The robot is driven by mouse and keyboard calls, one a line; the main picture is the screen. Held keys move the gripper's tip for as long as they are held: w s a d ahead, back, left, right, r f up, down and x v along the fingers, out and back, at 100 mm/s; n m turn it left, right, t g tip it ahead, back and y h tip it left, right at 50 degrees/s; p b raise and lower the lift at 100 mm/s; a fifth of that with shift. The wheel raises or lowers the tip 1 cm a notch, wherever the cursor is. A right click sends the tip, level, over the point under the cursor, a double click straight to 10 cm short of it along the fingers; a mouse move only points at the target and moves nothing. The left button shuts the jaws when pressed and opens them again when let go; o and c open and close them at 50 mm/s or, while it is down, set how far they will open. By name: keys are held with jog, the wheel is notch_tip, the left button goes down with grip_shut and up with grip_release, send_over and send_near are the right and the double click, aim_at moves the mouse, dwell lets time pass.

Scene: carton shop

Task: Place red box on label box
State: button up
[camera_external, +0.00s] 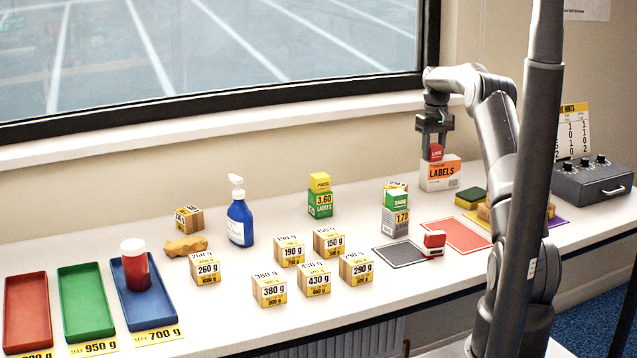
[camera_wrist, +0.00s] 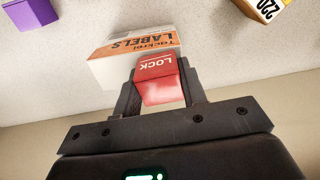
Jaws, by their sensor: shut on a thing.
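The label box (camera_external: 440,175) is a white and orange carton marked LABELS, standing at the back right of the counter. It also shows in the wrist view (camera_wrist: 108,68). The small red box (camera_wrist: 158,80), marked LOCK, is between the fingers of my gripper (camera_wrist: 160,92). In the external view the red box (camera_external: 436,152) is right at the top of the label box, with my gripper (camera_external: 434,140) above it. My gripper is shut on the red box. I cannot tell whether the red box touches the label box.
Left of the label box stand a green and grey stack (camera_external: 396,212) and a yellow and green stack (camera_external: 320,196). A grey control box (camera_external: 592,182) and a sponge (camera_external: 470,198) are to the right. A red mat (camera_external: 455,235) lies in front, with a red-and-white block (camera_external: 434,243) near it.

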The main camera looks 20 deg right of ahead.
jog(key=shift+f, duration=0.15)
jog(key=o, duration=1.1)
jog(key=shift+c, duration=0.2)
